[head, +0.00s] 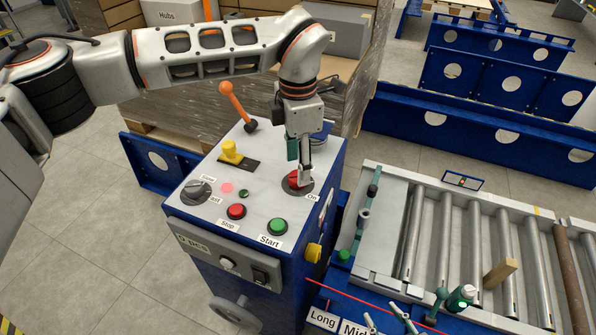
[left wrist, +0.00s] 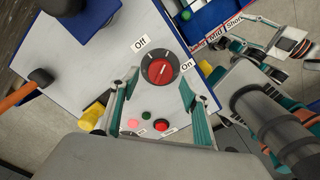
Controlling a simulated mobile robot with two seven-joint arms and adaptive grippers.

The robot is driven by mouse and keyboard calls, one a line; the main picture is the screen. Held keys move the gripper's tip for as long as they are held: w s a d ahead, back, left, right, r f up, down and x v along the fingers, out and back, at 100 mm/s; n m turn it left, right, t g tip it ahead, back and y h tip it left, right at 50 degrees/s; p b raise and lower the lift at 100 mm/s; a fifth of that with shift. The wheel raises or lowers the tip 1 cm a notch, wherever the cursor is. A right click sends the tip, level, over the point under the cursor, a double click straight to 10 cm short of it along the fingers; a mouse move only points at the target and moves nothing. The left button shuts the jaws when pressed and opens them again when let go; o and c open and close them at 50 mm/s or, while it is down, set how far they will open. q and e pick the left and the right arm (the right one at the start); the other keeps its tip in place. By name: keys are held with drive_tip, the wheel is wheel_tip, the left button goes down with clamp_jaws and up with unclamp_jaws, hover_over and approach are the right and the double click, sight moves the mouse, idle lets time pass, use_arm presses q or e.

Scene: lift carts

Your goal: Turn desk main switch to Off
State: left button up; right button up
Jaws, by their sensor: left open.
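The main switch, a red knob on a dark round base, shows on the sloped grey desk top in the left wrist view (left wrist: 160,68) and the head view (head: 296,181). It lies between an Off label (left wrist: 141,42) and an On label (left wrist: 187,66). Its pale pointer mark seems turned toward On. My left gripper (head: 304,178) reaches down over the switch from above. In the left wrist view its open fingers (left wrist: 158,80) stand on either side of the knob; contact is unclear. My right gripper (head: 383,315) shows only its fingertips, apart, near the Mid label at the bottom edge.
The desk (head: 180,212) also carries an orange lever (head: 236,104), a yellow knob (head: 231,152), a grey dial (head: 196,190), a red Stop button (head: 236,211) and a green Start button (head: 278,226). A roller conveyor (head: 440,240) with a wooden block (head: 500,272) stands right.

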use_arm(q)
drive_tip(key=shift+f, duration=1.65)
drive_tip(key=c, duration=1.1)
